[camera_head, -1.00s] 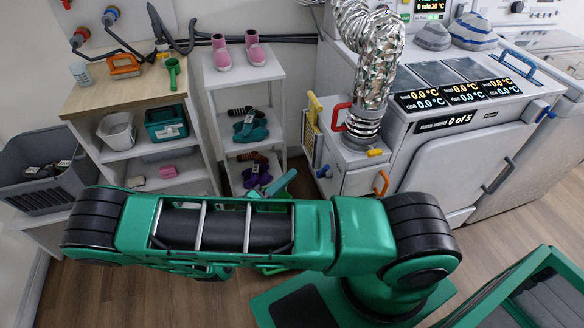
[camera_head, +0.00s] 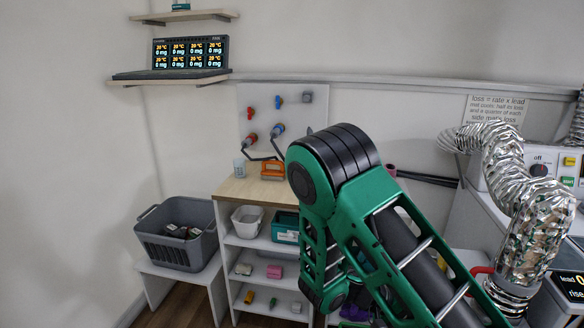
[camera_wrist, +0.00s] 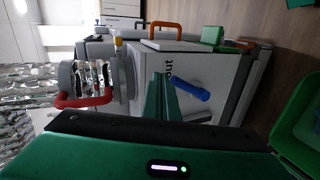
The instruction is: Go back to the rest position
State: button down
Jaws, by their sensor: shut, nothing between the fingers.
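My gripper (camera_wrist: 164,82) shows in the wrist view as two green fingers close together, with nothing between them. Past its tips is a white cabinet front with a blue handle (camera_wrist: 190,87) just to the right. The fingers seem apart from the cabinet, though the exact gap is hard to tell. In the head view my green arm is bent upward in the middle and right of the picture, and my gripper is not visible there.
In the wrist view a red handle (camera_wrist: 84,99) and an orange handle (camera_wrist: 165,29) are near. In the head view a shelf unit (camera_head: 238,187), a grey crate (camera_head: 168,252) and a silver duct (camera_head: 527,220) stand around my arm.

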jog(key=s+d+r+m+t+y, duration=0.1)
jog(key=s+d+r+y, duration=0.1)
jog(key=s+r+y, duration=0.4)
jog(key=s+d+r+m+t+y, duration=0.2)
jog(key=s+r+y, duration=0.5)
jog(key=s+r, duration=0.5)
jog(key=shift+s+d+r, duration=0.25)
jog(key=shift+s+d, duration=0.15)
jog(key=shift+d, duration=0.3)
